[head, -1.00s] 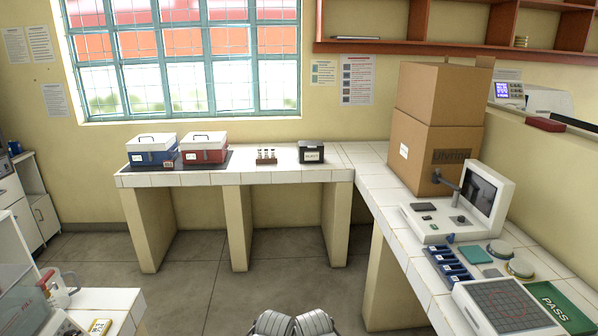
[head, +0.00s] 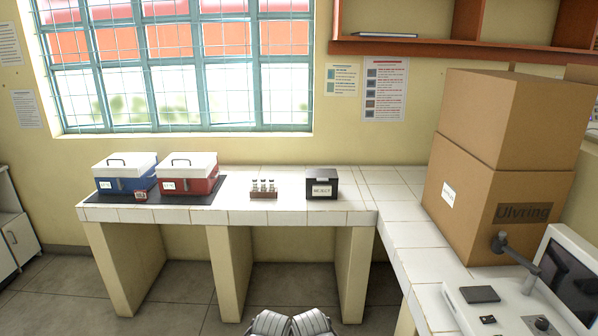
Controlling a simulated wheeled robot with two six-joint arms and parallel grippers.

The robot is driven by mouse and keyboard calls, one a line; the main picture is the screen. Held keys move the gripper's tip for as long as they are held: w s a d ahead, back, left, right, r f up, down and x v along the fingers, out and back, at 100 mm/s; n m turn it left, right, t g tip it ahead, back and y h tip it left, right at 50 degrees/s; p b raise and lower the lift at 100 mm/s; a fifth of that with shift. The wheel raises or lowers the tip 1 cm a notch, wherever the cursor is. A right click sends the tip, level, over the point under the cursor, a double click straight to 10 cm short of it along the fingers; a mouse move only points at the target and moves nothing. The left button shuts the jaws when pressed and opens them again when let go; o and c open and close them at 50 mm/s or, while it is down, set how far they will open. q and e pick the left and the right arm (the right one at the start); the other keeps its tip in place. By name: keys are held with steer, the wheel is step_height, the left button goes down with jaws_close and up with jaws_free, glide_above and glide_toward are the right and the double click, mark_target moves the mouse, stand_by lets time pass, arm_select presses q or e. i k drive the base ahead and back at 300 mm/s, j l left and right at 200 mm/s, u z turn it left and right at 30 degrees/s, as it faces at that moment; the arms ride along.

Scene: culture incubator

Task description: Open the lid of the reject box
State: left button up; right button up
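The reject box (head: 322,186) is a small black box with a white label on its front. It stands on the white tiled counter (head: 230,216) under the window, near the corner. Its dark lid looks shut. Two grey rounded parts at the bottom middle of the head view look like parts of my own body. Neither of my grippers shows in the head view.
A blue box (head: 127,184) and a red box (head: 188,184) with white lids stand on a dark mat at left. A small vial rack (head: 263,190) is beside the reject box. Cardboard boxes (head: 500,211) and a monitor device (head: 572,275) fill the right counter. Floor ahead is open.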

mark_target(319, 174)
steer(key=i+l, duration=0.4)
steer(key=i+j+z, duration=0.6)
steer(key=i+j, duration=0.15)
steer(key=i+j+z, duration=0.3)
steer(key=j, duration=0.15)
steer(key=i+j+z, duration=0.3)
steer(key=j, duration=0.25)
